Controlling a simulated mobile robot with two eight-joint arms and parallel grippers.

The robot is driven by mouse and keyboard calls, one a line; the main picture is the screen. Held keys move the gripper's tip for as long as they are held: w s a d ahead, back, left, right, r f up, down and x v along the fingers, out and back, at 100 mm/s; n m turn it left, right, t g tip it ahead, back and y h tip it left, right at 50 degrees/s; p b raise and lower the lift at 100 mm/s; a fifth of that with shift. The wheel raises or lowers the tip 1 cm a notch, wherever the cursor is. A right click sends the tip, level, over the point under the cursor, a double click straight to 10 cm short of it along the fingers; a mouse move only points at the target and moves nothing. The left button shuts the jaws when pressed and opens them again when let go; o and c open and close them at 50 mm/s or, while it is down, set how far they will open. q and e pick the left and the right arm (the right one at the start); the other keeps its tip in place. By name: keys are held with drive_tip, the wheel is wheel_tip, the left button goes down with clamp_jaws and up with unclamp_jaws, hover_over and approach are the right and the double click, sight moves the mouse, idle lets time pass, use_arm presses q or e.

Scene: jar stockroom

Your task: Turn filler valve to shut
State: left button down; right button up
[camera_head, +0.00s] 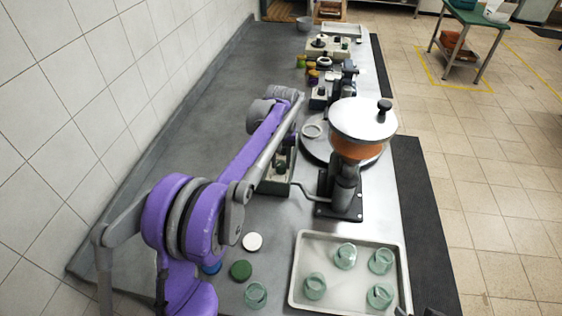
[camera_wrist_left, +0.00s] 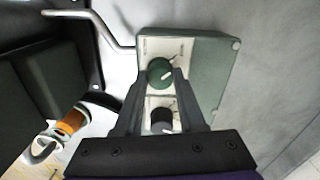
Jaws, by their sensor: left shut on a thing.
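The filler's control box (camera_head: 272,186) is green and stands on the counter left of the filler. In the left wrist view, its pale face (camera_wrist_left: 185,48) carries a green knob (camera_wrist_left: 158,70) with a white pointer mark and a dark knob (camera_wrist_left: 161,117). The labels are too small to read. My left gripper (camera_wrist_left: 161,76) is shut on the green knob, one finger on each side. In the head view my purple left arm hides part of the box. Small dark parts at the bottom right edge may be my right gripper; its state cannot be made out.
The filler has a white-lidded orange hopper (camera_head: 357,150) on a dark stand. A tray (camera_head: 297,285) with several green glass jars is at the front. A white lid (camera_head: 252,242), green lid (camera_head: 241,270) and loose jar (camera_head: 256,295) lie nearby. Other equipment stands farther back.

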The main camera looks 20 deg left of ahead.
sight(281, 164)
use_arm(q)
drive_tip(key=shift+n, duration=0.4)
drive_tip(key=c, duration=0.5)
unclamp_jaws()
wheel_tip(281, 164, up, 11)
drive_tip(key=shift+p, duration=0.35)
